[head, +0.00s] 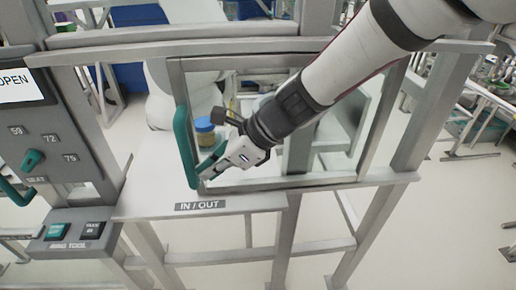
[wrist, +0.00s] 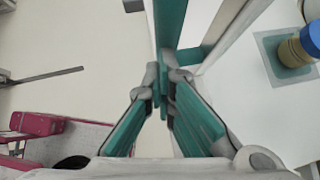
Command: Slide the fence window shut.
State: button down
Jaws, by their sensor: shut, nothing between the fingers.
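The fence window (head: 285,183) is a clear pane in a grey metal frame, with a tall teal handle (head: 184,140) on its left edge. Open space shows between that edge and the grey post to the left. My gripper (head: 204,172) is at the lower part of the handle, its fingers shut and pointing down-left. In the wrist view the teal-padded fingertips (wrist: 166,82) meet just below the handle (wrist: 171,22), with nothing held between them. The tips look very close to the handle; I cannot tell whether they touch it.
A control panel (head: 66,140) with an OPEN screen stands at the left. A jar with a blue lid (head: 204,124) stands behind the window on a white surface; it also shows in the wrist view (wrist: 300,48). An IN / OUT label (head: 200,205) is below the window.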

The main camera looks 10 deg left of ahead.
jog(key=s+a+p, duration=0.2)
jog(key=s+a, duration=0.1)
jog(key=a, duration=0.7)
jog(key=s+a+p, duration=0.3)
jog(key=s+a, duration=0.1)
jog(key=a, duration=0.7)
jog(key=shift+a+p, duration=0.15)
jog(key=shift+p, duration=0.15)
jog(key=shift+s, duration=0.1)
